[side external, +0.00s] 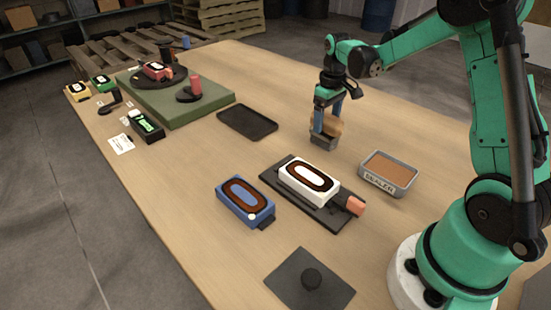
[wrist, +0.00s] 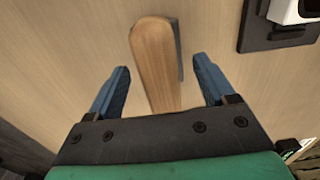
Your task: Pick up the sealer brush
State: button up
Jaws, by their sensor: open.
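The sealer brush (side external: 322,139) stands on the table with a wooden handle and a grey lower part. In the wrist view its wooden handle (wrist: 155,62) rises between the two blue fingers, with a grey edge showing behind it. My gripper (side external: 329,124) is open around the handle, one finger on each side. In the wrist view my gripper (wrist: 160,83) shows a gap between each finger and the wood. The grey tray labelled SEALER (side external: 390,190), with a brown filling, sits to the right of the brush.
A white device (side external: 308,181) lies on a black plate with an orange-pink block at its end. A blue device (side external: 243,204) lies nearby. An empty black tray (side external: 247,122) is left of the brush. A green platform (side external: 180,102) stands farther left. Bare table surrounds the brush.

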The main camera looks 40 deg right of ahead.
grip_shut()
dwell(0.3)
jog(key=shift+r, duration=0.1)
notch_tip(320, 180, up, 20)
jog(key=shift+r, duration=0.15)
dwell(0.4)
jog(key=c, duration=0.7)
grip_release()
jog(key=shift+c, duration=0.2)
grip_shut()
